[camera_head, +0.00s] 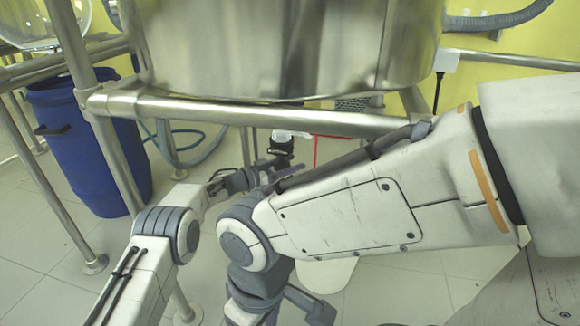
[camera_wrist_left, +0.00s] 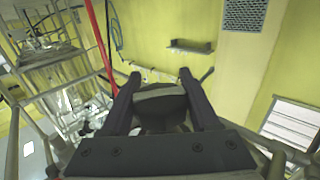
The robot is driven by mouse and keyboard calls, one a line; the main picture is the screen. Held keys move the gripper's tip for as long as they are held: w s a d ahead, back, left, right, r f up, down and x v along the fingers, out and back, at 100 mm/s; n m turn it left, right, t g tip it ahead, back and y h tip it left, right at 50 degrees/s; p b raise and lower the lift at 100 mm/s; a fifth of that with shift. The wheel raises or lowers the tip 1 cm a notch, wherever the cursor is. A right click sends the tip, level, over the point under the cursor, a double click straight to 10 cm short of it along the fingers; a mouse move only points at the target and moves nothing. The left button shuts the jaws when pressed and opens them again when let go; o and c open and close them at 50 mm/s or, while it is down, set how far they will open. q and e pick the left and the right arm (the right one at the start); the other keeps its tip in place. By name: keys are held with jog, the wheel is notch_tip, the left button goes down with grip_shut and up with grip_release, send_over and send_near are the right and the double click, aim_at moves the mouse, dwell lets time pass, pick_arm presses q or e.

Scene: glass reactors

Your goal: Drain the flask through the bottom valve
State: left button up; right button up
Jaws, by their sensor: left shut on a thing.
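The steel vessel (camera_head: 280,45), apparently the flask's jacket or bath, fills the top of the head view. Below it, a small bottom valve (camera_head: 282,143) with a dark body and pale top shows behind the steel rail. My left gripper (camera_head: 255,176) is just below and left of the valve, partly hidden by my right arm. In the left wrist view my left gripper (camera_wrist_left: 163,98) is shut on a dark rounded part (camera_wrist_left: 160,106), probably of the valve; its exact shape is unclear. My right wrist is at the bottom of the head view; its fingers cannot be made out.
A steel rail (camera_head: 230,113) crosses in front of the valve, with frame posts to the left. A blue bin (camera_head: 90,150) stands at the left with a hose (camera_head: 180,150) beside it. A red tube (camera_wrist_left: 98,40) hangs in the wrist view. My right arm covers much of the right side.

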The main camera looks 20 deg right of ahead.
aim_at(275, 167)
pick_arm(q)
jog(key=shift+g, duration=0.3)
jog(key=o, duration=1.4)
jog(key=shift+s+a+r+p, duration=0.1)
jog(key=shift+a+r+p, duration=0.05)
jog(key=shift+a+p, duration=0.35)
jog(key=a+p, duration=0.1)
jog(key=a, duration=0.1)
jog(key=s+a+p, duration=0.1)
jog(key=a+p, duration=0.1)
jog(key=a, duration=0.1)
jog(key=a+p, duration=0.1)
jog(key=a, duration=0.2)
jog(key=shift+s+a+p, duration=0.15)
jog(key=shift+s+p, duration=0.1)
jog(key=shift+p, duration=0.15)
jog(key=shift+s+a, duration=0.1)
jog(key=shift+a, duration=0.45)
